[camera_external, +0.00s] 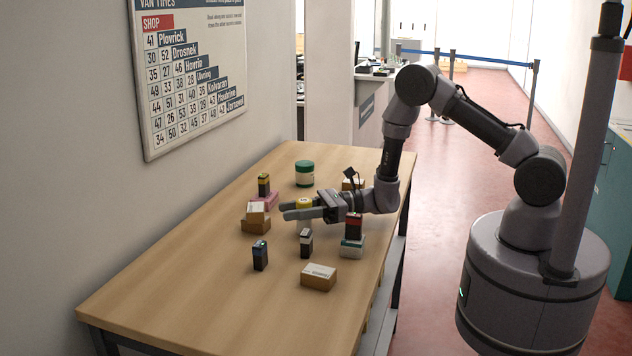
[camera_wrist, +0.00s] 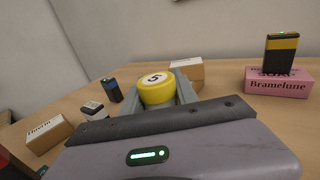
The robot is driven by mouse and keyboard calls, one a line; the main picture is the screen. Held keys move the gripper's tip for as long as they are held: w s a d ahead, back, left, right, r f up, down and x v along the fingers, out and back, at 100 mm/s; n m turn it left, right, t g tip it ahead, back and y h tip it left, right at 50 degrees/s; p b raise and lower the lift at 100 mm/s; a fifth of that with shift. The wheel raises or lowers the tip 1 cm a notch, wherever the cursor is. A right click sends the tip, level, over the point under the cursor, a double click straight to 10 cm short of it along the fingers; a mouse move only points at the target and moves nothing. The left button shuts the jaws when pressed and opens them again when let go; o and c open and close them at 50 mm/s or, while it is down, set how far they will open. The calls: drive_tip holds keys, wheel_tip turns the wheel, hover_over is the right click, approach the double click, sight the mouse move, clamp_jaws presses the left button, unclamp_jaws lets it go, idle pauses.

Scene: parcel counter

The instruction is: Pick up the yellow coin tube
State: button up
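The yellow coin tube (camera_wrist: 157,88) is a short cylinder with a yellow rim and a white top marked "5". In the wrist view it stands upright between the two fingers of my gripper (camera_wrist: 160,103). In the external view the tube's yellow top (camera_external: 304,202) shows at my gripper (camera_external: 294,210), which reaches in from the right, low over the table. The fingers lie on both sides of the tube. I see no clear gap, but whether they press on it cannot be told. The tube's lower part is partly hidden by a finger.
On the wooden table (camera_external: 190,290), a black-and-white block (camera_external: 306,243) and a red-and-black block (camera_external: 353,226) on a box stand close by. A pink box (camera_wrist: 277,82) carries a yellow-and-black block (camera_wrist: 281,54). A green-lidded jar (camera_external: 304,173) stands behind. The front left is clear.

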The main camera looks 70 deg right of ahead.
clamp_jaws()
